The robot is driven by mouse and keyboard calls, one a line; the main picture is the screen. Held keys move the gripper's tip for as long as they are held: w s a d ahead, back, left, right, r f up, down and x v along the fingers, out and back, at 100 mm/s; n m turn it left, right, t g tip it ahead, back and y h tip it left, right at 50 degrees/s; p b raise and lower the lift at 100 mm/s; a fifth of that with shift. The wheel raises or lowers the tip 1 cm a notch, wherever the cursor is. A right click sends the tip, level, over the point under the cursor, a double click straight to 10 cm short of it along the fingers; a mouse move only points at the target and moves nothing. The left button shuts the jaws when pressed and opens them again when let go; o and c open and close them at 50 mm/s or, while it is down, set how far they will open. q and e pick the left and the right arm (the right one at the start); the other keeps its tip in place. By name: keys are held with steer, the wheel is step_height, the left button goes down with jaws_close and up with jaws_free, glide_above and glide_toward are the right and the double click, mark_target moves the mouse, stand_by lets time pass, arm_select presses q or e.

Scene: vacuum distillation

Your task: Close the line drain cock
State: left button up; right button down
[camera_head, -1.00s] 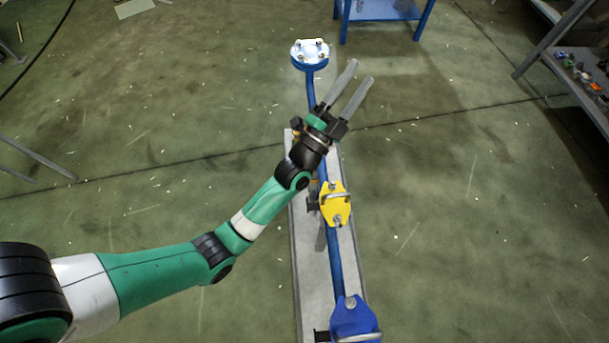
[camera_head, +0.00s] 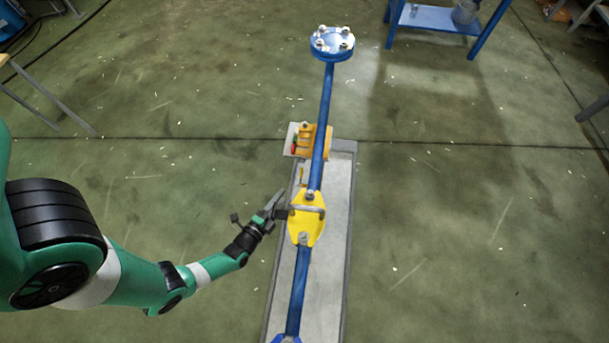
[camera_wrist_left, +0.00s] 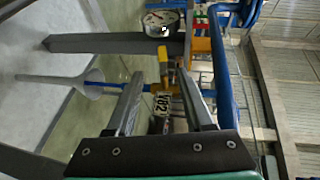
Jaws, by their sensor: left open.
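My left gripper (camera_head: 274,204) is open beside the left edge of the yellow plate (camera_head: 306,222) on the blue pipe (camera_head: 300,285). In the left wrist view, its two grey fingers (camera_wrist_left: 158,82) point at a yellow fitting (camera_wrist_left: 167,84) with a bar-like end, seen in the gap between them. This looks like the drain cock. A white tag (camera_wrist_left: 161,104) with dark lettering shows beside it, and its full text is hard to read. I cannot tell whether the fingers touch the fitting. The cock cannot be made out in the head view. My right gripper is not in view.
A pale funnel (camera_wrist_left: 60,79) and a round gauge (camera_wrist_left: 160,21) show in the left wrist view. A bolted flange (camera_head: 332,41) tops the pipe. Open floor lies on both sides.

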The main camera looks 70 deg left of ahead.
mark_target(301, 177)
arm_select(q)
steer(key=b+x, duration=0.1)
steer(key=x, duration=0.3)
steer(key=b+x, duration=0.2)
steer(key=x, duration=0.2)
steer(key=b+x, duration=0.1)
steer(key=x, duration=0.3)
steer(key=shift+w+d+r+b, duration=0.2)
steer(key=shift+r+b, duration=0.1)
steer(key=shift+b, duration=0.1)
steer(key=shift+s, duration=0.15)
jaws_close()
stand_by(0.4)
